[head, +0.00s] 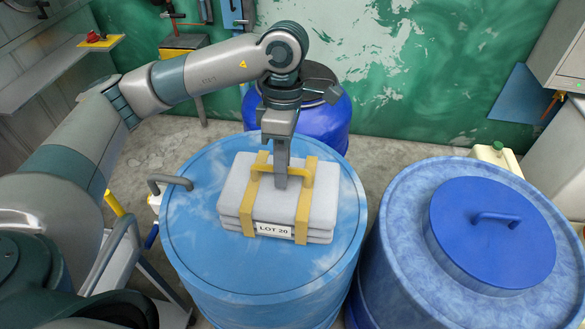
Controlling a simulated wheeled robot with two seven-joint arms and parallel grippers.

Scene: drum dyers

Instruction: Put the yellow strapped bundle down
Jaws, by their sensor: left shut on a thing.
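The yellow strapped bundle (237,189) is a stack of grey-white folded cloth with two yellow straps, a yellow top handle and a "LOT 20" label. It is over the flat top of the light blue drum (204,262), near its middle, and looks level. Whether its underside touches the drum top is hard to tell. My left gripper (282,178) points straight down from above and is shut on the bundle's yellow handle. The fingertips are partly hidden at the handle. My right gripper does not show.
At the right stands another blue drum (425,232) with a darker blue handled lid (490,232). A dark blue barrel (322,122) stands behind the light blue drum. A cream canister (497,157) is behind the right drum. A metal cart rail (112,252) is at the left.

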